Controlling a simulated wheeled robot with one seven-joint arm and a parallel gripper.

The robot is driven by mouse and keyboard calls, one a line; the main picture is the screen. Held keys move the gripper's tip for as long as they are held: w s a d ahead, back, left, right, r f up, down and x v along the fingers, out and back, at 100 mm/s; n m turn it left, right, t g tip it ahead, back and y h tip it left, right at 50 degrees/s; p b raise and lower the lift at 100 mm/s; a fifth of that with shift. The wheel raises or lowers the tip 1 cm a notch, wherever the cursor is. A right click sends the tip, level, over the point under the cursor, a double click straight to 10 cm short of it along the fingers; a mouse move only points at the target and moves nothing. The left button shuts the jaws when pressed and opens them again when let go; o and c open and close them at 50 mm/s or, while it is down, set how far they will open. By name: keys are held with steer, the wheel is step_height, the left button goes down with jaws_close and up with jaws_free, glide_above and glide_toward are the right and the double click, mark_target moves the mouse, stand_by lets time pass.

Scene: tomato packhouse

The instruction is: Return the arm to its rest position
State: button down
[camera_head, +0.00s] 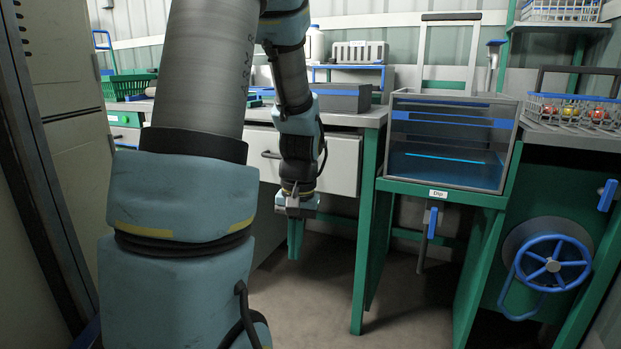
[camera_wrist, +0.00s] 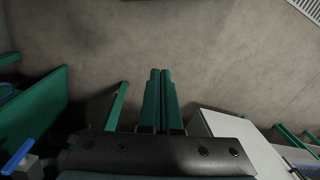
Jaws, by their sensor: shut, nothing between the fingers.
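My gripper (camera_head: 295,240) hangs below my forearm in the head view, pointing straight down over open floor. It is in front of the white drawer unit and left of a green table leg. In the wrist view its two green fingers (camera_wrist: 160,100) lie side by side, shut with nothing between them. My arm is bent, with its upper links large at the left and centre of the head view.
The drawer bench (camera_head: 343,163) stands behind my gripper. To the right is a clear-walled dip tank (camera_head: 432,178) on a green stand, then a blue handwheel (camera_head: 553,262) and a wire basket (camera_head: 575,122) with tomatoes. A tall cabinet (camera_head: 62,60) is at the left. The floor (camera_head: 320,300) below is clear.

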steer(key=s+a+r+n+t+h, duration=0.1)
steer(key=s+a+r+t, duration=0.1)
steer(key=s+a, duration=0.3)
step_height(320, 180, up, 28)
steer(key=d+p, duration=0.1)
steer(key=p, duration=2.7)
steer(key=shift+s+d, duration=0.3)
steer(key=shift+s, duration=0.05)
